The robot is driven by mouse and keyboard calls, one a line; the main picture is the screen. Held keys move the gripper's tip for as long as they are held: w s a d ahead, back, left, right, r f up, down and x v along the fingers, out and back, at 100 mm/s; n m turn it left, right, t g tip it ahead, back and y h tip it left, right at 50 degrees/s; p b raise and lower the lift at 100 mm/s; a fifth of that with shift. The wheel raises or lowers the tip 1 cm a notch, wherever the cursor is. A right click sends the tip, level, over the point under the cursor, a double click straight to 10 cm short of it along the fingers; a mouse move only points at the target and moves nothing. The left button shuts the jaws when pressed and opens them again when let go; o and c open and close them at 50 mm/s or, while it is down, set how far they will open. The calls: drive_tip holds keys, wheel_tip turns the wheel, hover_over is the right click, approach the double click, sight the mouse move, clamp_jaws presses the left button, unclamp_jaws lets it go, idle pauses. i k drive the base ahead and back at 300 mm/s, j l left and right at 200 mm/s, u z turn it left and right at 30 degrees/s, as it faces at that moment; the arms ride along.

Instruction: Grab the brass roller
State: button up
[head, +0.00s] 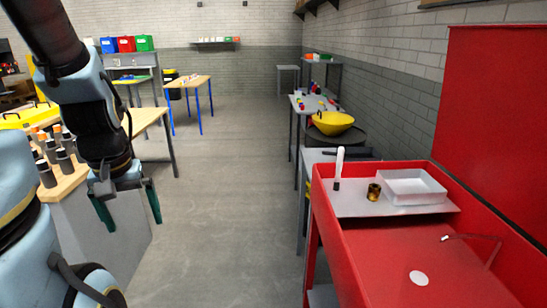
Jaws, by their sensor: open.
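The brass roller (374,192) is a small, shiny, dark-gold cylinder. It stands on the grey shelf (343,203) of the red bench at the right in the head view, just left of a white tray. My gripper (128,208) hangs at the left with its two dark green fingers pointing down and spread apart.
A white tray (413,187) and a white upright bottle-like item (339,167) flank the roller. The red bench (385,262) has a raised right wall, a thin bent rod (470,238) and a white disc (418,278). A wooden-topped stand with several cylinders (62,187) is close by my arm. The aisle floor (225,215) is clear.

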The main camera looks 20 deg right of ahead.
sight(374, 190)
drive_tip(key=i, duration=0.8)
drive_tip(key=z, duration=0.4)
drive_tip(key=i+z, duration=0.1)
drive_tip(key=z, duration=0.65)
drive_tip(key=i+z, duration=0.1)
drive_tip(key=z, duration=0.3)
